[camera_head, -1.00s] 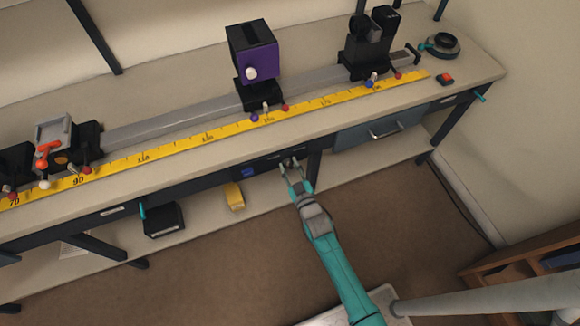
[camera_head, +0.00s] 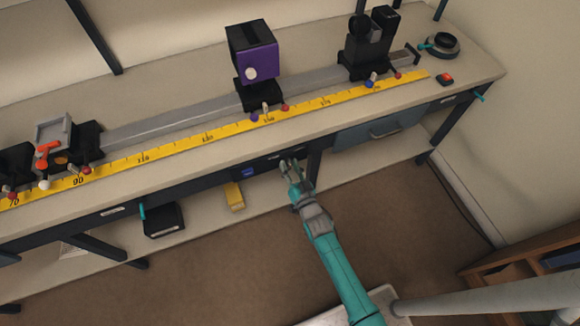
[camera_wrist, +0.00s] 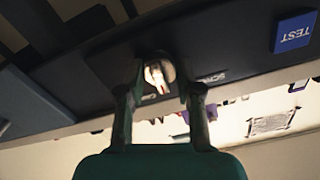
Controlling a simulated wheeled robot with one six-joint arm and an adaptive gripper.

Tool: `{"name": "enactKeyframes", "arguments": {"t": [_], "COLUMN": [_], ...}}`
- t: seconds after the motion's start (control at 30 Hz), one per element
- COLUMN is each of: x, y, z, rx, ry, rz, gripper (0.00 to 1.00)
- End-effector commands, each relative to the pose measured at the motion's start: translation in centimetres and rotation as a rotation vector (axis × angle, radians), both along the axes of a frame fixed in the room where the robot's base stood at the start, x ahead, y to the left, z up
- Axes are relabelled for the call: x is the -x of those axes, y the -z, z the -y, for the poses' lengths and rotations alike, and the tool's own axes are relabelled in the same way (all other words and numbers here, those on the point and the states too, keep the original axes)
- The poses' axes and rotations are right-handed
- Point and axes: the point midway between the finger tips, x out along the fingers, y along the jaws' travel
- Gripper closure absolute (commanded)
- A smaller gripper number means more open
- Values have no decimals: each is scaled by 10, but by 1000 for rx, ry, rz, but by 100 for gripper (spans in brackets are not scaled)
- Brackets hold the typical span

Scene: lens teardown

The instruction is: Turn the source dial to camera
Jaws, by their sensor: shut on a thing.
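The source dial (camera_wrist: 157,74) is a small pale round knob with a pointer on the dark front panel under the bench edge. It shows between my fingers in the wrist view. My gripper (camera_wrist: 163,80) is shut on the dial, one finger on each side of it. In the head view my gripper (camera_head: 289,164) reaches up to the panel and hides the dial. Small white labels lie beside the dial in the wrist view, but I cannot read them well, so I cannot tell which one the pointer faces.
A blue TEST plate (camera_wrist: 295,32) is on the same panel, to the right in the wrist view. Above, the bench holds a rail with a yellow scale (camera_head: 205,138) and a purple box (camera_head: 257,63). A drawer (camera_head: 380,131) is right of my gripper. A yellow block (camera_head: 234,197) lies below.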

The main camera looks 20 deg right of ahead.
Motion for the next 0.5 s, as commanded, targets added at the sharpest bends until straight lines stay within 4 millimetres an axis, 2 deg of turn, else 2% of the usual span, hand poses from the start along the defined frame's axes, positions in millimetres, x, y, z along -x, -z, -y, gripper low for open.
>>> {"name": "enactKeyframes", "arguments": {"t": [0.2,0.5], "x": [0,0], "y": [0,0], "z": [0,1], "rx": [-188,-375], "ry": [0,0], "rz": [0,0], "gripper": [100,100]}}
